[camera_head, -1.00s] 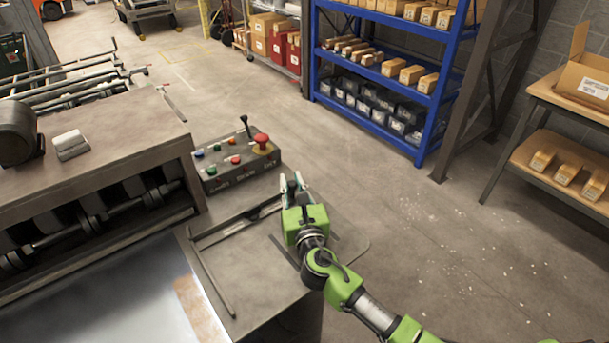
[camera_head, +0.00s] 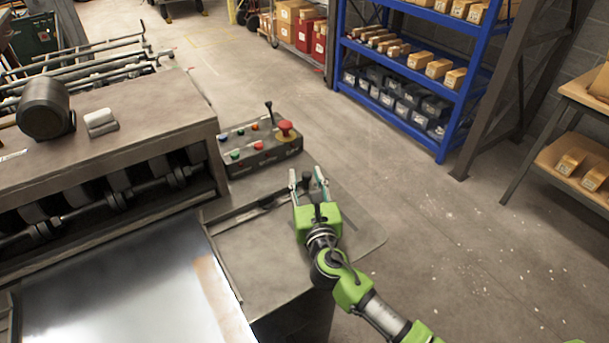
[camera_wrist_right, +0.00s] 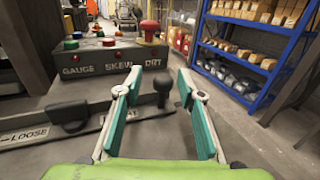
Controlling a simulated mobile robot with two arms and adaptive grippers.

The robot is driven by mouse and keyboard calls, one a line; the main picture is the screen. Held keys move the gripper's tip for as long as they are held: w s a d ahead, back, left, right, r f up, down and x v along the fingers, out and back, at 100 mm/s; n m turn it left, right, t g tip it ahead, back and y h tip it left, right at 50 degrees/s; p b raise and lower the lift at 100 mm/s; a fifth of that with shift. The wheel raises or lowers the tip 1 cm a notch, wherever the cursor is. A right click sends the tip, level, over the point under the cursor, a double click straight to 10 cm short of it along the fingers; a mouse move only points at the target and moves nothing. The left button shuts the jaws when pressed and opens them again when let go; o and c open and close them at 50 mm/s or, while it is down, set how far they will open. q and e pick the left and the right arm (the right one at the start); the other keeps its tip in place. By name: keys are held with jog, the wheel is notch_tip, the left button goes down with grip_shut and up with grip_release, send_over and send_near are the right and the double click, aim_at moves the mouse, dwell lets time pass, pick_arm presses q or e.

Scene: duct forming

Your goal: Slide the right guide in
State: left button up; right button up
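The right guide's thin rail (camera_head: 221,264) runs along the right edge of the shiny sheet (camera_head: 110,285). A dark crossbar (camera_head: 250,212) extends from its far end toward my right gripper (camera_head: 308,180). In the right wrist view, my right gripper (camera_wrist_right: 158,90) is open, its teal-padded fingers apart. A black knob (camera_wrist_right: 163,84) on a post stands between the fingers as seen from the wrist, with gaps at both sides. A flat bar bears a second dark knob (camera_wrist_right: 69,108) and the word LOOSE. My left gripper is out of view.
A control box (camera_head: 258,150) with coloured buttons and a red mushroom button stands just beyond the gripper. The roller machine (camera_head: 110,150) is at the left. A blue shelf (camera_head: 415,75) stands at the back right. The floor to the right is clear.

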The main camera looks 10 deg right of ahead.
jog(key=s, duration=1.1)
jog(key=shift+a, duration=0.4)
